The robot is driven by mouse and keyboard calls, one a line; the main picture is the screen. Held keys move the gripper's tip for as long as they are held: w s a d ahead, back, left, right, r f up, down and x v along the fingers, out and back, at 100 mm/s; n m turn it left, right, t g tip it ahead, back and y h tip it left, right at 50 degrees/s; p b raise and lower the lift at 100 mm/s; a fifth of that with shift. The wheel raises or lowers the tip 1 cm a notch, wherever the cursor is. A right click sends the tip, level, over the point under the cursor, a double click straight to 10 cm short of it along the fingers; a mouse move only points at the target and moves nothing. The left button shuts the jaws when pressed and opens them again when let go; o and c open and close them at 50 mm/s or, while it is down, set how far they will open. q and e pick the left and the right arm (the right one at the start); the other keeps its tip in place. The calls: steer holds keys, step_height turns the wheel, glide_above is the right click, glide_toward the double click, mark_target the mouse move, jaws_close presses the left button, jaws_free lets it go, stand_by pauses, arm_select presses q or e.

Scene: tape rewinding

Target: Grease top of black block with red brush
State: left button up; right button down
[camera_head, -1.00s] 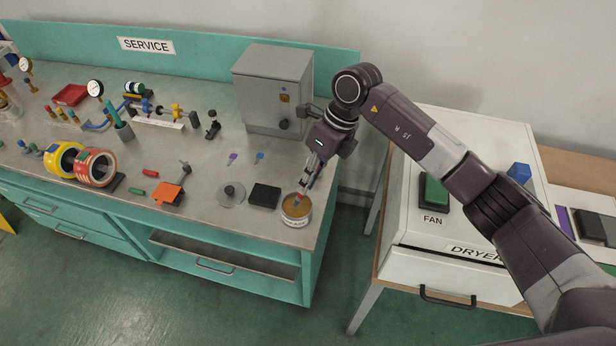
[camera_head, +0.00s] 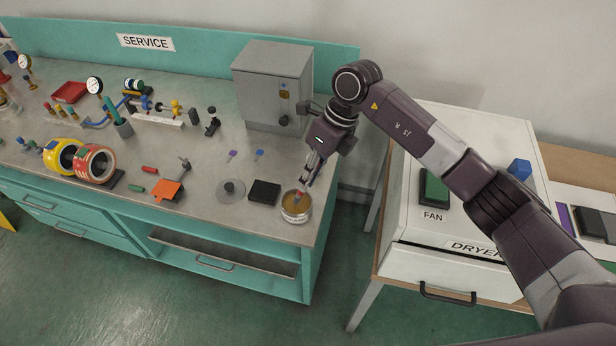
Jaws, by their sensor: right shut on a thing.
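The black block (camera_head: 264,193) lies flat on the grey bench top near its front right edge. Just right of it stands a round, pale-rimmed tin (camera_head: 296,213) with brownish contents. My right gripper (camera_head: 308,177) is over the tin, pointing down, shut on the brush; little of the brush shows, and its tip is low at the tin's opening. Whether the bristles touch the contents is too small to tell. My left gripper is not in view.
A grey metal cabinet (camera_head: 273,87) stands behind the block. A grey disc with a knob (camera_head: 231,191) lies left of the block. An orange piece (camera_head: 168,190) and tape rolls (camera_head: 95,164) are further left. The white dryer (camera_head: 465,210) stands to the right.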

steer(key=shift+f+b, duration=0.35)
steer(key=shift+f, duration=0.1)
steer(key=shift+s+f, duration=0.1)
steer(key=shift+f, duration=0.05)
stand_by(1.7)
steer(key=shift+r+p, duration=0.4)
steer(key=shift+r, duration=0.9)
steer(key=shift+r+p, duration=1.05)
steer(key=shift+r, duration=1.3)
